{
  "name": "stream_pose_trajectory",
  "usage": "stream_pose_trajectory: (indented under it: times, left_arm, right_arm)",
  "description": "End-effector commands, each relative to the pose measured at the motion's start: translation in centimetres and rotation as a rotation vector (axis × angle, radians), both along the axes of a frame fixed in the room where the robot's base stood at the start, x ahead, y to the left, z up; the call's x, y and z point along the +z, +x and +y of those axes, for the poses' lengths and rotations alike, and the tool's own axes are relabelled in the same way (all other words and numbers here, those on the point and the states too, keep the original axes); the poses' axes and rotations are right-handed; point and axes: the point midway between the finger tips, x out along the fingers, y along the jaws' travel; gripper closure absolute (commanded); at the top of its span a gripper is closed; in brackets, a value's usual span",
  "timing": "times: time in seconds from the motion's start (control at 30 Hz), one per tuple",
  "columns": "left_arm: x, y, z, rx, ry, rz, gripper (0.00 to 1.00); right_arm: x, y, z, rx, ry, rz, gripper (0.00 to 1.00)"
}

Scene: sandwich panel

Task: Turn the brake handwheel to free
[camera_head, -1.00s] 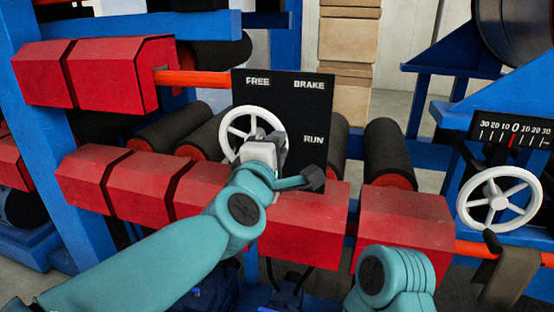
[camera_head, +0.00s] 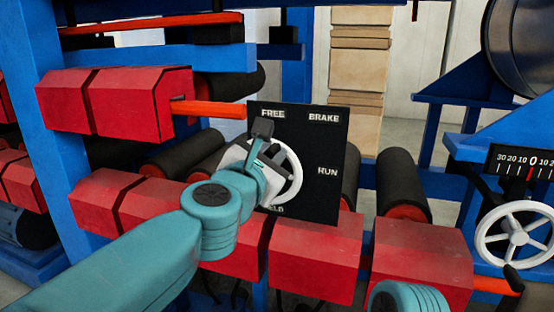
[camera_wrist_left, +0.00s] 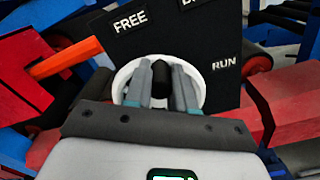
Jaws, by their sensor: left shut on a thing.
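The brake handwheel (camera_head: 291,187) is white and spoked, on a black panel (camera_head: 325,205) marked FREE (camera_head: 273,114), BRAKE, RUN and a partly hidden label ending in "LD" at the bottom. My left gripper (camera_head: 258,155) is in front of the wheel's left part and hides much of it. In the left wrist view, the fingers (camera_wrist_left: 162,82) close on both sides of a dark knob (camera_wrist_left: 163,74), with the white rim (camera_wrist_left: 124,78) showing around them. Which label the wheel points to cannot be told. My right gripper is out of view; only part of that arm shows at the bottom.
A second white handwheel (camera_head: 515,235) stands at the right below a scale (camera_head: 525,163) with a red pointer near 0. Red guard blocks (camera_head: 315,268) lie below the panel, with dark rollers (camera_head: 402,185) behind. An orange bar (camera_head: 208,109) ends at the panel's left.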

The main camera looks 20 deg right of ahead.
Motion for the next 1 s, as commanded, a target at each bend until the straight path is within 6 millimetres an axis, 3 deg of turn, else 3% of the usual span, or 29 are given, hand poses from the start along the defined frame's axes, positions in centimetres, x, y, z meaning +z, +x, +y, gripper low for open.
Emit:
stream_pose_trajectory:
  times: [0.5,1.0]
  left_arm:
    - [0.6,1.4,1.9,0.003,-0.275,0.197,1.0]
    - [0.5,1.6,2.3,0.005,-0.328,0.237,1.0]
  right_arm:
    - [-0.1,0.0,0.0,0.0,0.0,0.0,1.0]
    - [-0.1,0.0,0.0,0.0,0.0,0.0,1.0]
